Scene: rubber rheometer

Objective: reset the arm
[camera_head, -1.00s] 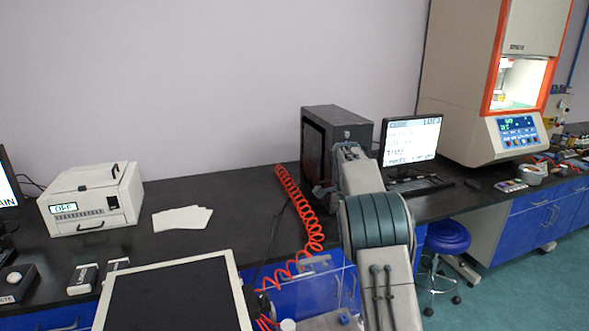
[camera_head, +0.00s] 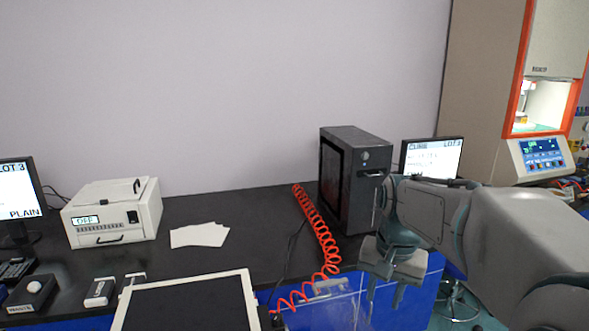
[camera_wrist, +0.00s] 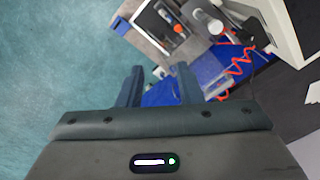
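My gripper (camera_head: 384,296) is at the right of the head view, in front of the black bench, with its fingers pointing down. In the wrist view my gripper (camera_wrist: 156,82) has its two fingers apart with nothing held between them. Blue surfaces and the teal floor show beyond the fingers. My grey arm comes in from the right edge of the head view and hides part of the bench behind it.
A black computer tower (camera_head: 352,180) and a monitor (camera_head: 432,158) stand behind my arm. A coiled red hose (camera_head: 318,232) runs down near a clear box (camera_head: 325,305). A white instrument (camera_head: 112,212), paper sheets (camera_head: 200,235) and a black-topped tray (camera_head: 250,291) are further left.

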